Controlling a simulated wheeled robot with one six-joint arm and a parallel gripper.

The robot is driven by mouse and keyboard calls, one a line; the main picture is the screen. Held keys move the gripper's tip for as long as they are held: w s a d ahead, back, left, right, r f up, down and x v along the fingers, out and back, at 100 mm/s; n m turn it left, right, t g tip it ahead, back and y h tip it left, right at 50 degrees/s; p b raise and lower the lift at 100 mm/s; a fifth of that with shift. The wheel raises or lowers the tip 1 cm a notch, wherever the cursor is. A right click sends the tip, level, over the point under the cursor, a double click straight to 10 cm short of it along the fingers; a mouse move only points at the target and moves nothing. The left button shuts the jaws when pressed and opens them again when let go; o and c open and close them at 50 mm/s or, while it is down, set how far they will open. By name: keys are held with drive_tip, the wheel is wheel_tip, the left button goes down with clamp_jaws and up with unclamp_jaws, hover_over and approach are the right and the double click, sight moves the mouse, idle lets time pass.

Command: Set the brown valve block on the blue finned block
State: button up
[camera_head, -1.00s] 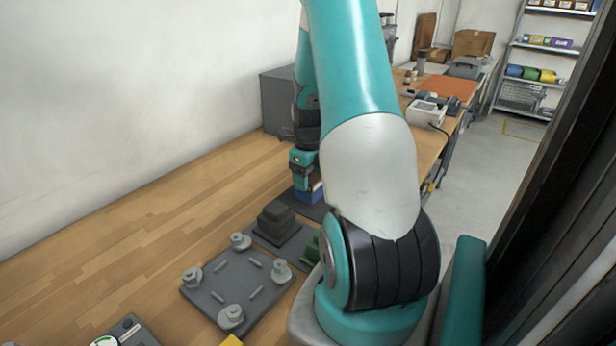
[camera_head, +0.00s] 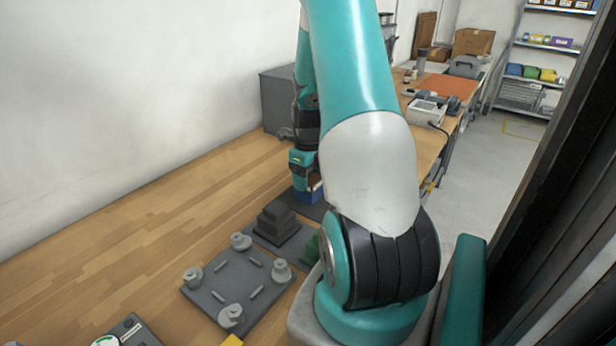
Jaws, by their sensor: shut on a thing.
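My gripper (camera_head: 303,185) points down beside the upper part of my arm, at the blue finned block (camera_head: 311,195). The blue block shows only as a small patch under and to the right of the fingertips; my arm hides its right side. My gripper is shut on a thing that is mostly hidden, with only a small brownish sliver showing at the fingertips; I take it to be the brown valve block. I cannot tell whether it touches the blue block.
A dark stepped block (camera_head: 277,220) stands just in front, beside a partly hidden green block (camera_head: 312,248). A grey plate (camera_head: 240,288) with corner posts lies nearer. A grey cabinet (camera_head: 277,100) stands behind. The wooden bench (camera_head: 150,225) at left is clear.

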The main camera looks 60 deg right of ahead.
idle(0.3)
drive_tip(key=o, duration=1.3)
drive_tip(key=shift+r, duration=0.1)
drive_tip(key=shift+r+p, duration=3.05)
drive_tip(key=shift+r, duration=0.35)
